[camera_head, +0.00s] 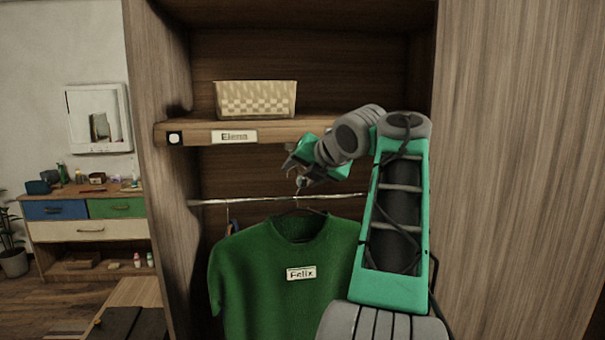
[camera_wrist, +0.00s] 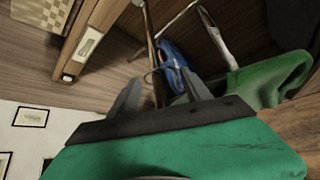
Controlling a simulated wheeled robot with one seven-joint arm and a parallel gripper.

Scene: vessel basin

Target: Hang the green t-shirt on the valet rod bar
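The green t-shirt (camera_head: 265,270), with a white "Felix" label, hangs upright on a hanger in the head view. Its hanger hook (camera_head: 298,186) rises at the thin metal bar (camera_head: 240,200) under the shelf. I cannot tell whether the hook bears on the bar. My gripper (camera_head: 303,168) is just above the bar, beside the top of the hook. In the wrist view my gripper's fingers (camera_wrist: 160,82) are apart, with a thin wire hook between or just beyond their tips. Part of the green t-shirt (camera_wrist: 275,78) shows at the right there. My arm hides the shirt's right side.
A wooden shelf (camera_head: 200,133) with a name label and a woven basket (camera_head: 256,99) is above the bar. A blue item (camera_wrist: 174,66) hangs near the fingers in the wrist view. Wardrobe walls close in both sides. A drawer cabinet (camera_head: 90,230) stands at left.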

